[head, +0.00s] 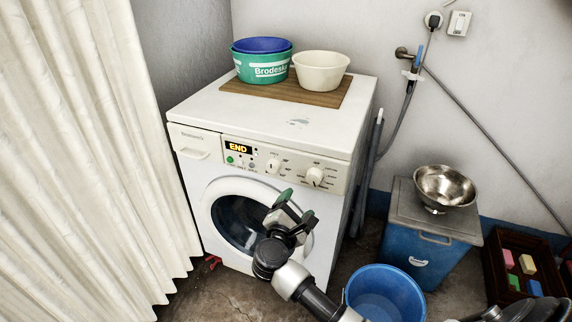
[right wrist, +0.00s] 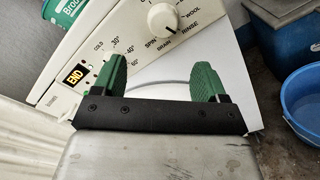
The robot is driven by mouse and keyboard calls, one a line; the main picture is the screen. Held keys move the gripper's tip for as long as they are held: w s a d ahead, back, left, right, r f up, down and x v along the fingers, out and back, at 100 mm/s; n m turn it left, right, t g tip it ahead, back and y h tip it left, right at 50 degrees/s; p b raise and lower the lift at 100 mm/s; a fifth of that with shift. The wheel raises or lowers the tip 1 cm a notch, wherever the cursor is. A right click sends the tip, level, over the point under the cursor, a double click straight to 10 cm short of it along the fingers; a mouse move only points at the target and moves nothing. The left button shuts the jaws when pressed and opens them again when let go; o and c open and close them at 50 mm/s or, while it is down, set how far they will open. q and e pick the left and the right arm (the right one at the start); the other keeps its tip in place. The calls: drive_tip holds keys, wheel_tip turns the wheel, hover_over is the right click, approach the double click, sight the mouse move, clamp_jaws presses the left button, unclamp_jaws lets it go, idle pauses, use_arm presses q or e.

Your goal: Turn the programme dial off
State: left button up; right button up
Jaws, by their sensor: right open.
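The programme dial (head: 315,176) is a round cream knob at the right of the washing machine's control panel. It also shows at the top of the right wrist view (right wrist: 163,18), ringed by words such as WOOL, RINSE and SPIN. A dark mark on its face slants toward the lower right. My right gripper (head: 296,206) is open and empty, in front of the machine below the dial. In the right wrist view its green fingers (right wrist: 160,80) stand apart, clear of the dial. The display (head: 238,148) reads END. My left gripper is out of view.
A second knob (head: 273,165) sits left of the dial. Basins (head: 262,67) and a cream bowl (head: 321,70) stand on the machine's top. A blue bucket (head: 385,293) and a blue cabinet (head: 425,250) stand to the right. A curtain (head: 85,150) hangs at left.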

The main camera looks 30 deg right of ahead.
sight(312, 181)
drive_tip(key=x, duration=0.9)
drive_tip(key=shift+d, duration=0.4)
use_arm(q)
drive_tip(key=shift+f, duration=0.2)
use_arm(e)
drive_tip(key=shift+w+d, duration=0.25)
drive_tip(key=shift+w, duration=0.05)
drive_tip(key=shift+s, duration=0.1)
drive_tip(key=c, duration=0.8)
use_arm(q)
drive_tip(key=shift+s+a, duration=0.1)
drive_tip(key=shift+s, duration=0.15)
use_arm(e)
drive_tip(key=shift+c, duration=0.6)
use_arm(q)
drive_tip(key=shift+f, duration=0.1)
use_arm(e)
drive_tip(key=shift+f, duration=0.1)
